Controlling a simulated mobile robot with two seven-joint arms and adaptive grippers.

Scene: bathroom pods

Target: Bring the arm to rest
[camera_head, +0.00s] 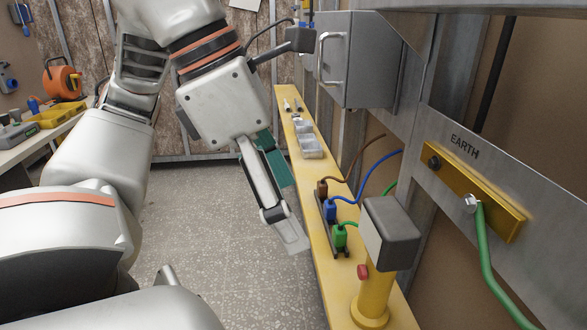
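My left arm comes in from the left and bends down over the floor. Its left gripper (284,212) points down and toward the yellow shelf, at the shelf's left edge in the picture. One pale grey finger shows clearly, with a dark green part beside it. I cannot tell how far apart the fingers are. I see nothing held at the fingertip. My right gripper is not in view.
The yellow shelf (300,172) carries brown, blue (331,210) and green (340,236) cable plugs and a yellow post with a grey box (389,232). A grey cabinet (352,62) and an EARTH bar (470,187) are on the right. Speckled floor (200,200) is clear.

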